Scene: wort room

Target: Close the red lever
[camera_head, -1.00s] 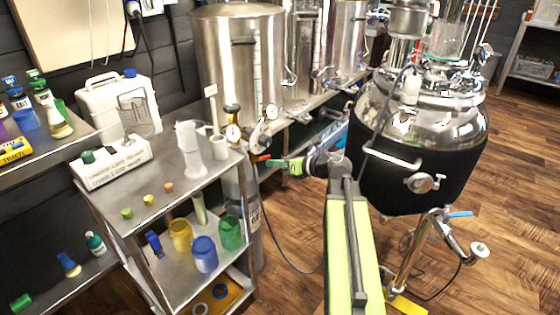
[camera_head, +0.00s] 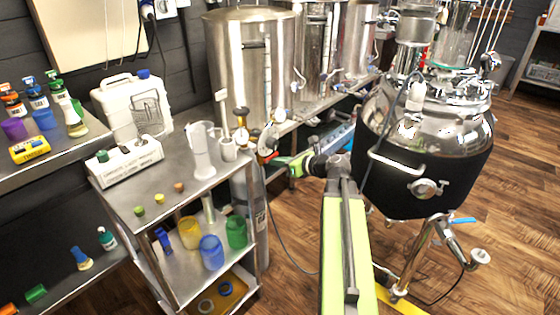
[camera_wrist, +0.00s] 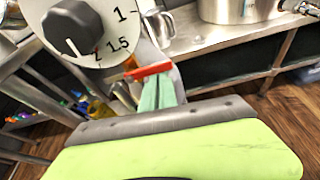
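The red lever (camera_wrist: 148,71) shows in the wrist view as a short red bar below a white dial with a black knob (camera_wrist: 70,28). In the head view only a small red spot (camera_head: 270,155) shows beside the gauges on the grey gas bottle (camera_head: 250,205). My gripper (camera_wrist: 160,93) reaches toward the lever; a pale green finger lies just below the bar, close to or touching it. In the head view my gripper (camera_head: 285,162) points left at the gauges. The gap between its fingers is not clear.
A steel cart (camera_head: 150,215) with cups and cylinders stands left of the bottle. Steel kettles (camera_head: 245,60) stand on a shelf behind. A black-jacketed tank (camera_head: 425,180) stands right of my arm. Wooden floor is open at the right.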

